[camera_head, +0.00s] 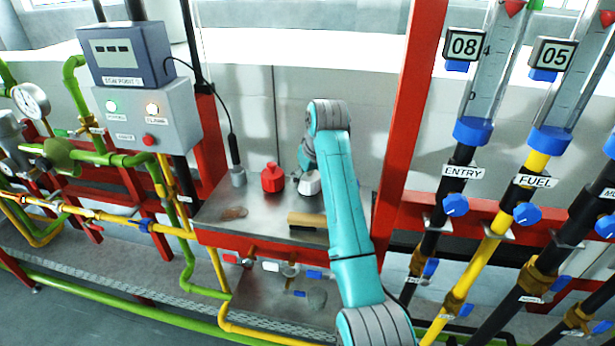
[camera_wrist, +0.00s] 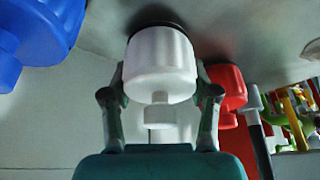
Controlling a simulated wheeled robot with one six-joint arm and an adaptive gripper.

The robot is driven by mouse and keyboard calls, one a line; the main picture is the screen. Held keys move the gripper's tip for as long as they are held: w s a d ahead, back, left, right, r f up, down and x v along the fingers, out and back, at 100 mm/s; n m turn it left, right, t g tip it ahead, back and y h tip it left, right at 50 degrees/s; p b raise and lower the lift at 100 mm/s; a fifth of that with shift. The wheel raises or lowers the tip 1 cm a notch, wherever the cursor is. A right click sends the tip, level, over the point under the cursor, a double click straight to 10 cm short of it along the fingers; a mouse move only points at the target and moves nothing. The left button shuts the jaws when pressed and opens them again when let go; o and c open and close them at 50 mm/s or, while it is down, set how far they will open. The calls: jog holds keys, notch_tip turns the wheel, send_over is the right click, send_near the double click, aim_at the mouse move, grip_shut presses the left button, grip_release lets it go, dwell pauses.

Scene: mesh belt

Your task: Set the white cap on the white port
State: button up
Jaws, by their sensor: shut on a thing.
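The white cap (camera_wrist: 160,65) is a faceted block with a small knob, held between the two fingers of my gripper (camera_wrist: 160,100) in the wrist view. A dark round rim (camera_wrist: 155,22) shows at its far end, against the grey metal top; I cannot tell whether they touch. In the head view the white cap (camera_head: 310,183) is beside my arm at the metal worktop, and my fingers are mostly hidden. I cannot make out the white port's opening clearly.
A red cap (camera_head: 272,178) stands close left of the white one. A blue cap (camera_wrist: 35,40) shows in the wrist view. A grey probe (camera_head: 237,175) on a cable and a brown block (camera_head: 306,220) are on the worktop (camera_head: 215,212). A red post (camera_head: 408,110) rises to the right.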

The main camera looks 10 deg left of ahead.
jog(key=shift+f, duration=0.4)
jog(key=o, duration=0.9)
jog(key=shift+c, duration=0.2)
jog(key=shift+r, duration=0.15)
